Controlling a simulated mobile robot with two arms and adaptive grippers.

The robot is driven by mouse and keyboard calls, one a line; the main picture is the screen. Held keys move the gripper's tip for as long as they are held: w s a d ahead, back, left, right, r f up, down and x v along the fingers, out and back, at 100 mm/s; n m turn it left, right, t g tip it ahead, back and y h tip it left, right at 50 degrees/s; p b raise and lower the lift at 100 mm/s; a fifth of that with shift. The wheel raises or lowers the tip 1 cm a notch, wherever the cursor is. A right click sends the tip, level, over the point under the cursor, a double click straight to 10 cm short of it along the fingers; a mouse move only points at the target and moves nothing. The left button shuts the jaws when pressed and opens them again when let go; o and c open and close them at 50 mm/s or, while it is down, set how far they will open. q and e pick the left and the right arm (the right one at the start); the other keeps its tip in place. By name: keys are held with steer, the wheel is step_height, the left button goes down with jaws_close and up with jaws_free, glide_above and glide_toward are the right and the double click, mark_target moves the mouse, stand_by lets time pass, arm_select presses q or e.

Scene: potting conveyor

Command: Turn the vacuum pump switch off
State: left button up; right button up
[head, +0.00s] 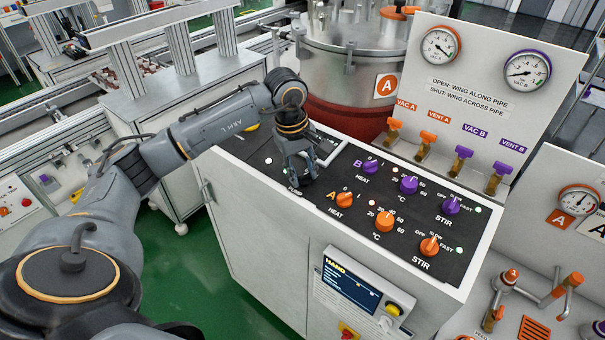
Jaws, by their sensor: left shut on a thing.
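My left gripper (297,178) reaches down onto the left part of the black control panel (330,233). Its fingers are shut on a small switch, which they hide almost fully; it stands where the pump switch would be, apart from the purple and orange knobs. I cannot tell which way the switch points. My right gripper is not in view.
Right of the gripper are purple knobs (409,185) and orange knobs (385,221) for heat, temperature and stir. Behind the panel stand a steel vessel (338,62) and a gauge board (490,82) with valves. Green floor (235,278) is clear at the lower left.

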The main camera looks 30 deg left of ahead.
arm_select(q)
steer(key=shift+f+n+b, duration=0.25)
steer(key=shift+n+b, duration=0.95)
steer(key=n+b, duration=0.2)
steer(key=shift+n, duration=0.3)
steer(key=n+b, duration=0.2)
steer(key=n, duration=0.1)
steer(key=shift+s+r+t, duration=0.1)
steer(key=shift+t, duration=0.3)
steer(key=shift+n+b, duration=0.6)
steer(key=shift+n, duration=0.7)
steer(key=shift+r, duration=0.1)
steer(key=o, duration=1.2)
steer(key=shift+c, duration=0.2)
